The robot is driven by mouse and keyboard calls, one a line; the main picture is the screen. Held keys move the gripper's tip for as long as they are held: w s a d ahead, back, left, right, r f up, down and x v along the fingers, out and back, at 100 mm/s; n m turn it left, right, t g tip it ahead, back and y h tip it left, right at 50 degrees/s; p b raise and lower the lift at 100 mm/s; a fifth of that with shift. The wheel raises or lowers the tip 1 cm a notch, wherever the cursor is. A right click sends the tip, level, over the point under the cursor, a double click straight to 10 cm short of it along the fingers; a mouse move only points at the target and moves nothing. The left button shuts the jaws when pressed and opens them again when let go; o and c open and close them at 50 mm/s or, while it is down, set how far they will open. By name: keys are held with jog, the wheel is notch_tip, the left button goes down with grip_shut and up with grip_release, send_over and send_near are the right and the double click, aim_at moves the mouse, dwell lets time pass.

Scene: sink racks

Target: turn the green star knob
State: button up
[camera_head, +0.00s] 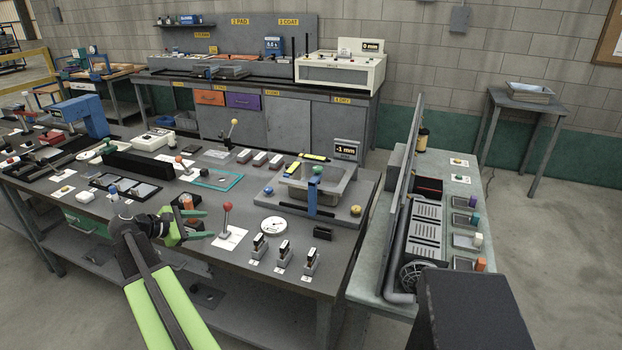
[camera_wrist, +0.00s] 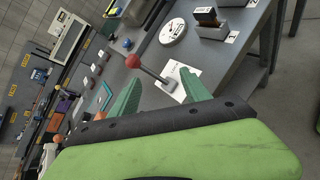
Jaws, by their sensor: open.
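I cannot pick out the green knob in the wrist view.
A red-ball lever (camera_head: 227,207) on a white plate stands just beyond my fingertips; it also shows in the wrist view (camera_wrist: 133,61). A side table (camera_head: 455,180) stands right.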

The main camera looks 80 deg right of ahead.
jog(key=s+d+r+n+g+b, duration=0.1)
jog(key=s+d+r+g, duration=0.15)
jog(key=s+d, duration=0.55)
jog(key=n+g+h, duration=0.1)
jog(key=n+g, duration=0.1)
jog(key=g, duration=0.3)
send_near(318, 167)
jog(key=shift+t, duration=0.25)
jog(key=b+x, duration=0.1)
jog(key=x, duration=0.9)
jog(key=shift+a, duration=0.15)
grip_shut()
jog(key=shift+s+r, duration=0.1)
jog(key=shift+h, duration=0.3)
